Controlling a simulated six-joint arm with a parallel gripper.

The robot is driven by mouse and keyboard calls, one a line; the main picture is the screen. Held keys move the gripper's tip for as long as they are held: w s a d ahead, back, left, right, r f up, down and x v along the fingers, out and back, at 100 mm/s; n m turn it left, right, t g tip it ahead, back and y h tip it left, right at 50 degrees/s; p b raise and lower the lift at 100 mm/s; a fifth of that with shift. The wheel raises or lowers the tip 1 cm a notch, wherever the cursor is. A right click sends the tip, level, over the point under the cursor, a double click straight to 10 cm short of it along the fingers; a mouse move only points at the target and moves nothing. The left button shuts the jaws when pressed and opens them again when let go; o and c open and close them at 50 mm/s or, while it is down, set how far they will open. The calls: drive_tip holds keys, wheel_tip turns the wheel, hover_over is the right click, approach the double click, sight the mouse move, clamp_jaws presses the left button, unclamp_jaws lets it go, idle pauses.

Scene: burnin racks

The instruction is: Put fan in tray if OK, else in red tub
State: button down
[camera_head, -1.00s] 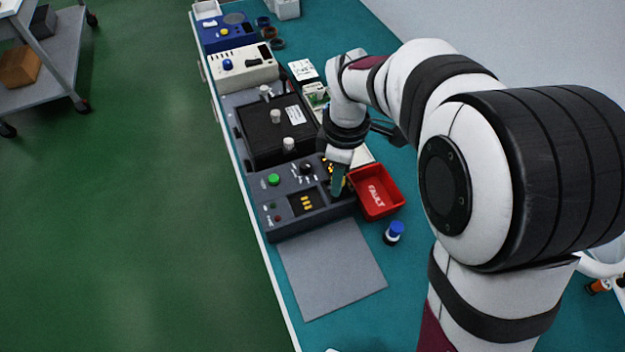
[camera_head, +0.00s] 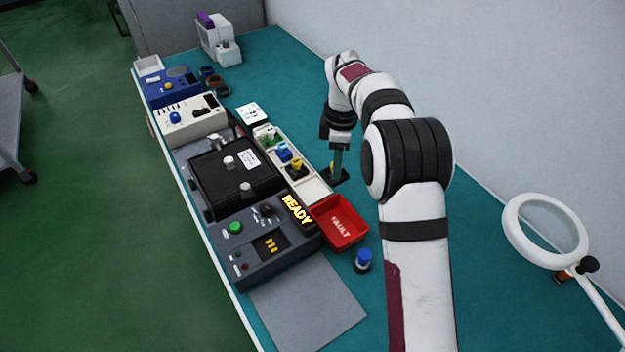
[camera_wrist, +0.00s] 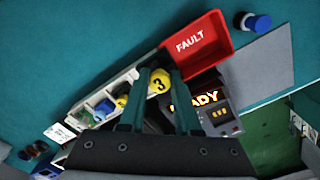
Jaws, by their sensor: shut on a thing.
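My gripper (camera_head: 338,160) points down, just right of the white tray. It is shut on the fan, a dark flat piece (camera_head: 340,177) with a yellow round hub (camera_wrist: 160,82) marked 3. The white tray (camera_head: 318,189) holds a green piece, a blue-topped piece and a yellow-topped piece; its near compartment looks empty. The red tub (camera_head: 342,229), labelled FAULT, stands at the tray's near end and also shows in the wrist view (camera_wrist: 213,55). The grey tester (camera_head: 250,256) shows READY on its display (camera_head: 296,209), partly hidden by a finger in the wrist view.
A black box (camera_head: 232,187) sits beyond the tester. A blue-capped bottle (camera_head: 363,260) stands near the tub, beside a grey mat (camera_head: 310,300). A ring lamp (camera_head: 508,232) is at the right. The teal bench right of the tray is mostly clear.

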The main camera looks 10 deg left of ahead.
drive_tip(key=a+f, duration=0.2)
drive_tip(key=a, duration=0.1)
drive_tip(key=a+f, duration=0.1)
drive_tip(key=a, duration=0.1)
drive_tip(key=shift+w+a+f, duration=0.2)
drive_tip(key=shift+w, duration=0.15)
wheel_tip(320, 180, down, 4)
drive_tip(key=shift+a+f, duration=0.1)
drive_tip(key=shift+a, duration=0.05)
drive_tip(key=shift+f, duration=0.1)
drive_tip(key=c, duration=0.6)
unclamp_jaws()
